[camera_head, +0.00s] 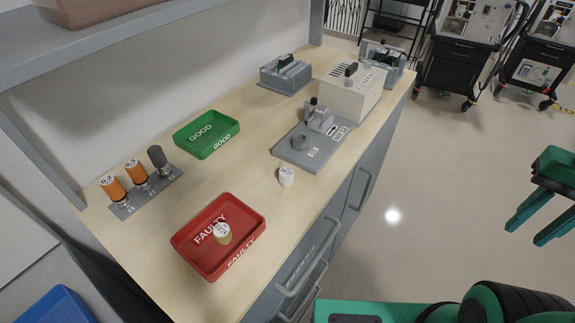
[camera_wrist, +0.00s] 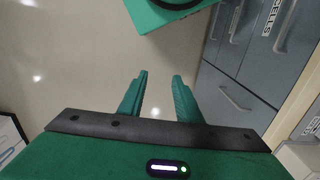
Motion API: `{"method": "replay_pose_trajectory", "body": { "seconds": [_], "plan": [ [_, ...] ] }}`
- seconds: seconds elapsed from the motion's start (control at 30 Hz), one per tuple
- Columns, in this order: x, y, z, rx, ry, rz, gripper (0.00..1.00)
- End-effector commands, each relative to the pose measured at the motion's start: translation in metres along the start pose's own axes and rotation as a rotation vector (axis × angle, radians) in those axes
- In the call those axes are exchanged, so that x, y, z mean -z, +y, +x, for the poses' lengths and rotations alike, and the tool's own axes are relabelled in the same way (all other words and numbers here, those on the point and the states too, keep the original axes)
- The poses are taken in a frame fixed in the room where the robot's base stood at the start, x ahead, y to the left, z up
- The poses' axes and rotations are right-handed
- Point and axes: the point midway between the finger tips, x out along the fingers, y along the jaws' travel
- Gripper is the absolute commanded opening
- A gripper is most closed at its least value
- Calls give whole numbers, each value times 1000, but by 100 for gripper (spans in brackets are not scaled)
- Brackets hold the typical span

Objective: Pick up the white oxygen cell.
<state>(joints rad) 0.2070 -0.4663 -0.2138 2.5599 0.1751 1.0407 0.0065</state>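The white oxygen cell (camera_head: 286,176) is a small white cylinder standing on the wooden bench top, between the red tray and the grey test fixture, near the bench's front edge. My gripper (camera_head: 527,231) is off to the right in the head view, over the floor and well clear of the bench. In the wrist view my gripper (camera_wrist: 159,77) shows two green fingers spread apart with only floor between them. It is open and empty. The white cell does not show clearly in the wrist view.
A red FAULTY tray (camera_head: 190,258) holds a tan-and-white cell (camera_head: 222,233). A green GOOD tray (camera_head: 181,139) is empty. Orange and dark cells stand in a grey rack (camera_head: 124,211) at left. A grey fixture (camera_head: 296,158) and a beige box (camera_head: 351,95) stand behind the white cell.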

Motion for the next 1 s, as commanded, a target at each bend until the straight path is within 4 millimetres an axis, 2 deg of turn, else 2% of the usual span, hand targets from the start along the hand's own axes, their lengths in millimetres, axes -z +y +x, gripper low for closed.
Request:
{"method": "replay_pose_trajectory", "body": {
  "seconds": [0.17, 0.2, 0.27, 0.3, 0.37, 0.47, 0.57, 0.73, 0.87, 1.0],
  "plan": [
    [0, 0, 0, 0, 0, 0, 31],
    [0, 0, 0, 0, 0, 0, 34],
    [-2, 1, -1, 2, 2, 0, 46],
    [-8, 3, -5, 8, 13, 3, 46],
    [-6, -1, -7, 11, 17, 13, 46],
    [7, -22, -12, 20, 25, 52, 46],
    [23, -58, -18, 40, 32, 112, 46],
    [40, -139, -28, 97, 22, 237, 46],
    [37, -206, -33, 143, -16, 335, 46],
    [18, -277, -38, 181, -84, 441, 46]
  ]
}}
